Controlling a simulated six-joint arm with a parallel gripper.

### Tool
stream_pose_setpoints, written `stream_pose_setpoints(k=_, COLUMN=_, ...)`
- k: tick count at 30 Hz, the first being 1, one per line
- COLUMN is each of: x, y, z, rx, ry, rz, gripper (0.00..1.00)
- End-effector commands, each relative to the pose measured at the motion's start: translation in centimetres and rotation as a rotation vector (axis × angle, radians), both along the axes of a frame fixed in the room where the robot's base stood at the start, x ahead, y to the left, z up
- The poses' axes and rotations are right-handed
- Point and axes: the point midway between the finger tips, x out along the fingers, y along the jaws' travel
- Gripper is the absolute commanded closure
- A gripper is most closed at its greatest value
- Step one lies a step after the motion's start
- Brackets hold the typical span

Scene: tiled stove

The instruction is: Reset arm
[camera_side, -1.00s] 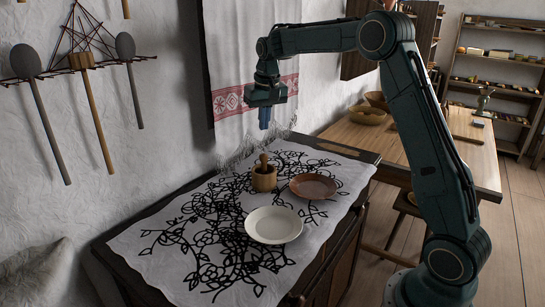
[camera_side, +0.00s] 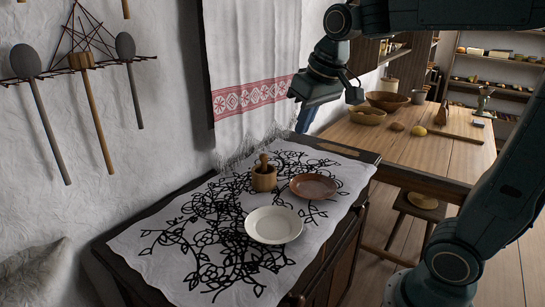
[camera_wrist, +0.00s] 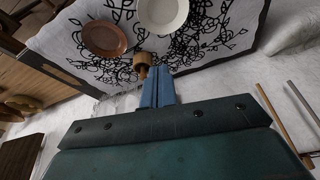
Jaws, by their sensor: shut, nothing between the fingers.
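My gripper (camera_side: 306,118) is in the air above the back right corner of the cloth-covered chest, beside the hanging towel. Its blue fingers are together and hold nothing; they also show in the wrist view (camera_wrist: 157,88). A wooden mortar (camera_side: 264,180) with a pestle stands upright on the cloth, and in the wrist view the mortar (camera_wrist: 142,58) is partly hidden by the fingers. A white plate (camera_side: 274,225) and a brown plate (camera_side: 313,186) lie on the cloth, apart from my gripper.
The white cloth (camera_side: 190,245) has a black floral pattern. A wooden table (camera_side: 440,160) with bowls (camera_side: 388,101) and small items stands at the back right. A towel (camera_side: 245,60) and wooden spoons (camera_side: 125,46) hang on the wall. A stool (camera_side: 418,207) stands below the table.

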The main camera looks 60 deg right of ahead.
Motion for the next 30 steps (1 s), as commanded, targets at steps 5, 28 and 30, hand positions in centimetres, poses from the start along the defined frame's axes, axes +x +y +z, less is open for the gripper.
stream_pose_setpoints(k=5, x=-4.2, y=1.6, z=-0.6, rx=-0.008, ry=-0.037, rz=0.054, gripper=1.0)
stream_pose_setpoints(k=28, x=-14.3, y=4.5, z=-5.6, rx=-0.025, ry=-0.132, rz=0.201, gripper=1.0)
stream_pose_setpoints(k=30, x=-14.3, y=4.5, z=-5.6, rx=-0.024, ry=-0.132, rz=0.2, gripper=1.0)
